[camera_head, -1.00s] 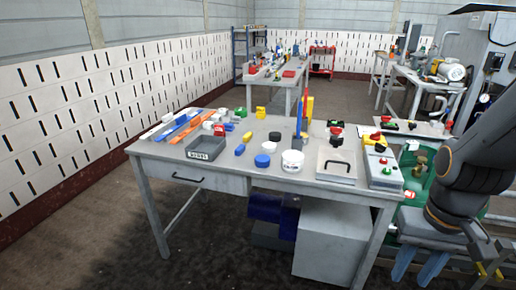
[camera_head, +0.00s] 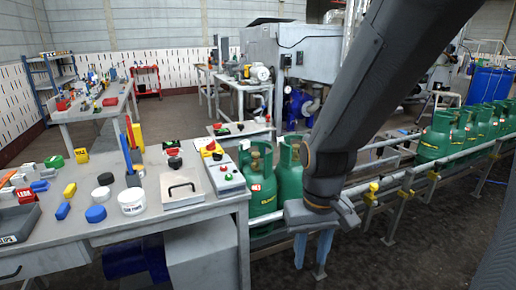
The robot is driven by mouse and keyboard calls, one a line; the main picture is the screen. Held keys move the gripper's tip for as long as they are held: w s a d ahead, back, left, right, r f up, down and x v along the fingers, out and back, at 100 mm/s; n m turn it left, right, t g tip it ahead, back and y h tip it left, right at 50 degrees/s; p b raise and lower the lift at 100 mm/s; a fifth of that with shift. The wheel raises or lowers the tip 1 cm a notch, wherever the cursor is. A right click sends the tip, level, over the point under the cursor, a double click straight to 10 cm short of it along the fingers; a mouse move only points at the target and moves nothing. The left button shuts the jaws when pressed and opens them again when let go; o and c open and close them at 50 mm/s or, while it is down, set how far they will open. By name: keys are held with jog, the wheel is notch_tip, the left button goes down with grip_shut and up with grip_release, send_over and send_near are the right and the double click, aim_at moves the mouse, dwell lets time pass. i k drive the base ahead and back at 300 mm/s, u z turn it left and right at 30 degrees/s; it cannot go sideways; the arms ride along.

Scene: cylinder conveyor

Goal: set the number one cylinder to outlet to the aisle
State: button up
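Green gas cylinders stand upright on a railed conveyor (camera_head: 385,180). The nearest cylinder (camera_head: 262,190), with a small red label, stands beside the workbench's right end. A second cylinder (camera_head: 289,180) stands just behind and right of it, partly hidden by my arm. Several more cylinders (camera_head: 437,140) stand in a row at the right. I cannot read which one is number one. My gripper (camera_head: 313,250) hangs in front of the conveyor, right of the nearest cylinder. Its blue fingers point down, apart, with nothing seen between them.
A workbench (camera_head: 150,222) at the left holds small parts, a white tub (camera_head: 131,201) and a control box (camera_head: 222,172) with buttons. Yellow-topped fittings (camera_head: 373,190) line the conveyor's near rail. Blue drums (camera_head: 490,82) stand at the far right. The floor in front of the conveyor is clear.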

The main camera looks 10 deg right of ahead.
aim_at(261, 181)
jog(key=z, duration=0.8)
jog(key=i, duration=1.6)
jog(key=u, duration=0.7)
